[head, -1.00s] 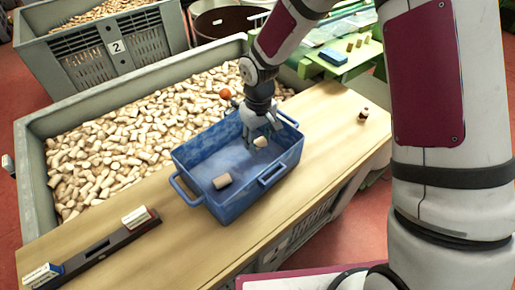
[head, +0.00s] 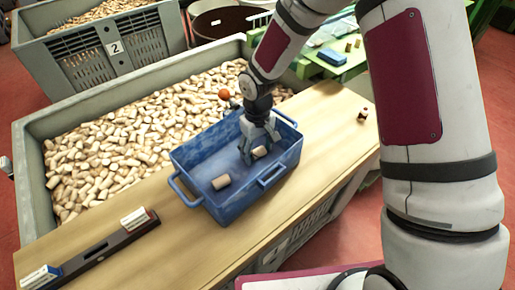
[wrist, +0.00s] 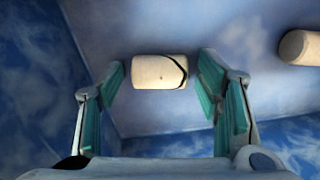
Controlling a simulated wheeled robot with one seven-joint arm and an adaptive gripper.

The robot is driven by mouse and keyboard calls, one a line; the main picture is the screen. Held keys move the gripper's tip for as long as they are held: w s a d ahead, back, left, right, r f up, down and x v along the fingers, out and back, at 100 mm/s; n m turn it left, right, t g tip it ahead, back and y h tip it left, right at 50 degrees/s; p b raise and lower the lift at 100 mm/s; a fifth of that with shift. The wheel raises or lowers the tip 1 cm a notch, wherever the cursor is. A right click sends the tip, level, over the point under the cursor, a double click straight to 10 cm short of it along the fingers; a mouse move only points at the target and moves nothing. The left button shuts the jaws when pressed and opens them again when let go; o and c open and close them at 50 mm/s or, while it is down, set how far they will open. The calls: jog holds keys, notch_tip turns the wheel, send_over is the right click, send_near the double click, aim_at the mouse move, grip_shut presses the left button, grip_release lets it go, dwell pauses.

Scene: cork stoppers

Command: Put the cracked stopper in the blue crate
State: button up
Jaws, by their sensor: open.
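The blue crate (head: 236,206) stands on the wooden bench top. My gripper (head: 260,150) reaches down into its right half, fingers pointing at the floor. The cracked stopper (wrist: 158,71), a pale cork with a dark curved crack near its right end, lies between my fingertips in the wrist view. A narrow gap shows on both sides of it, so my gripper (wrist: 161,70) is open around it. It seems to rest on the crate floor; it also shows partly behind a finger in the head view (head: 260,152). Another stopper (head: 221,182) lies on the crate floor to the left.
A grey bin (head: 30,190) full of corks stands behind the bench. An orange ball (head: 224,94) is near the crate's back. A dark level-like bar (head: 100,250) lies front left. A small brown-and-white object (head: 363,114) stands right. Bench between crate and it is clear.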

aim_at(258, 150)
notch_tip(258, 150, up, 12)
jog(key=r, duration=0.1)
jog(key=s+d+r+m+t+h, duration=0.1)
jog(key=s+d+r, duration=0.4)
jog(key=r, duration=0.2)
jog(key=s+d+r+m+t, duration=0.1)
jog(key=s+d+r+m, duration=0.1)
jog(key=s+d+r, duration=0.4)
jog(key=s+d+r+m+t, duration=0.1)
jog(key=s+d+r, duration=0.1)
jog(key=s, duration=0.5)
jog(key=s+d+r+m+y, duration=0.1)
jog(key=s+d+r+m, duration=0.1)
jog(key=s, duration=0.6)
jog(key=shift+s+r+t, duration=0.3)
jog(key=shift+r+t, duration=0.1)
